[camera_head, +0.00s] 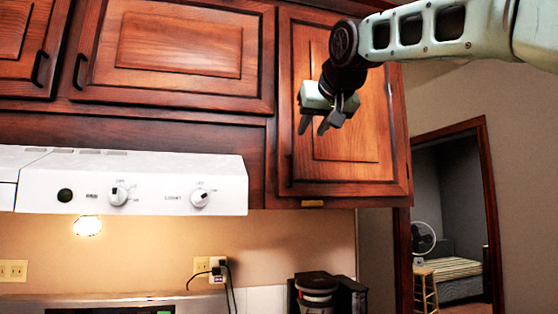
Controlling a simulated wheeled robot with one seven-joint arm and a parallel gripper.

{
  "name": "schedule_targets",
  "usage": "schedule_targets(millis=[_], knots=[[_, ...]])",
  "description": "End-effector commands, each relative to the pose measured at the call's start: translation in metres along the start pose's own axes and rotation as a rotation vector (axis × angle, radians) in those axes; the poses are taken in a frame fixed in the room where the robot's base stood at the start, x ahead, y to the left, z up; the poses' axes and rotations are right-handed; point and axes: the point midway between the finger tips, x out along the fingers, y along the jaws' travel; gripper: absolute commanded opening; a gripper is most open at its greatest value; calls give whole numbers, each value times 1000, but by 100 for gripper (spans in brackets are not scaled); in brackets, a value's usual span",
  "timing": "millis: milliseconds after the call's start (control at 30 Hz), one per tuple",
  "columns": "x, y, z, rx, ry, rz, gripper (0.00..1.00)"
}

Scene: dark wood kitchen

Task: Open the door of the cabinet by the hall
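The cabinet door (344,172) nearest the hall doorway is a dark reddish wood panel at the upper right of the wall cabinets. It looks shut, its face in line with the frame around it. My gripper (313,128) is in front of the door's left part, its dark fingers pointing down. The two fingers show a small gap between them, with nothing seen in it. I cannot tell whether the fingers touch the door.
Other wall cabinets with black handles (80,71) are to the left. A white range hood (150,182) is below them. A dark coffee maker (318,293) stands under the cabinet. A doorway (487,200) at the right shows a bed, stool and fan.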

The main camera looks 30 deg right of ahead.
Motion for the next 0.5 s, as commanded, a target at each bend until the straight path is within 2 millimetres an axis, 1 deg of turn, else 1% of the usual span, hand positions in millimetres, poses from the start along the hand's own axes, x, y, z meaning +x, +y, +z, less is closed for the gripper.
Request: schedule_targets(millis=[500], knots=[[104,-1,0,-1,-7,-2,32]])
